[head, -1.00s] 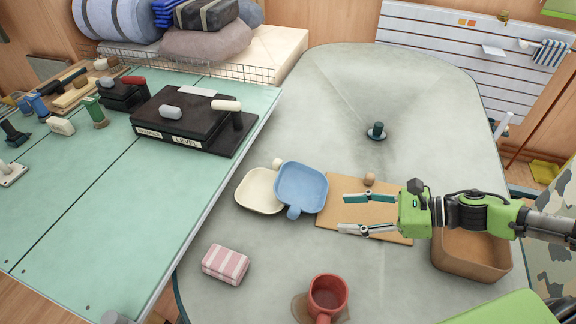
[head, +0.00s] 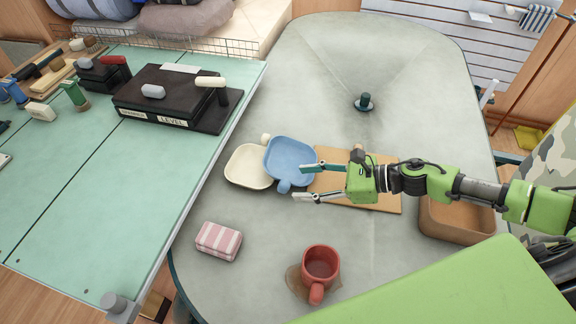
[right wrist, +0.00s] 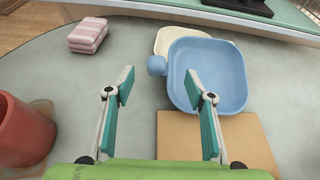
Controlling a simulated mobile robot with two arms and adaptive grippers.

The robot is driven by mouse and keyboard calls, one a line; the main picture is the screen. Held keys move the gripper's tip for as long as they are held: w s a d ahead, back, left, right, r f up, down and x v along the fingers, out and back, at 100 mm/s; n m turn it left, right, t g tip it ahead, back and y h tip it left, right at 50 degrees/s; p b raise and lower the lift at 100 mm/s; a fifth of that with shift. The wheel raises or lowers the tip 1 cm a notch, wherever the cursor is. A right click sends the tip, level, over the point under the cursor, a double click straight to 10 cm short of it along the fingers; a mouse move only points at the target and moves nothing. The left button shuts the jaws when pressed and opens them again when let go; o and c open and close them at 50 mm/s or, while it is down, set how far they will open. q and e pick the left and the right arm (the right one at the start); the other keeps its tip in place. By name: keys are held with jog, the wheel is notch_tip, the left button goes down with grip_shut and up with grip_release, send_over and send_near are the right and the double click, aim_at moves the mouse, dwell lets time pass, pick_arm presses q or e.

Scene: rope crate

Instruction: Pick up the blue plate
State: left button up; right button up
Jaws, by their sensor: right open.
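The blue plate (head: 290,159) is square with rounded corners and a short round handle. It lies on the grey table, partly over a cream plate (head: 247,168) to its left. In the right wrist view the blue plate (right wrist: 210,72) is ahead, its handle pointing left between the finger directions. My right gripper (head: 298,182) is open and empty, its fingertips close to the plate's right side and handle. In the right wrist view my right gripper (right wrist: 162,88) has one fingertip near the plate's edge; I cannot tell whether it touches. My left gripper is not in view.
A cutting board (head: 375,194) lies under my right gripper's arm. A brown tray (head: 455,220) is at right. A green bench (head: 120,190) adjoins at left.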

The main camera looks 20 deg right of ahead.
aim_at(288, 181)
jog(key=shift+p+x, duration=0.7)
jog(key=shift+x, duration=2.05)
jog(key=shift+r, duration=0.1)
grip_shut()
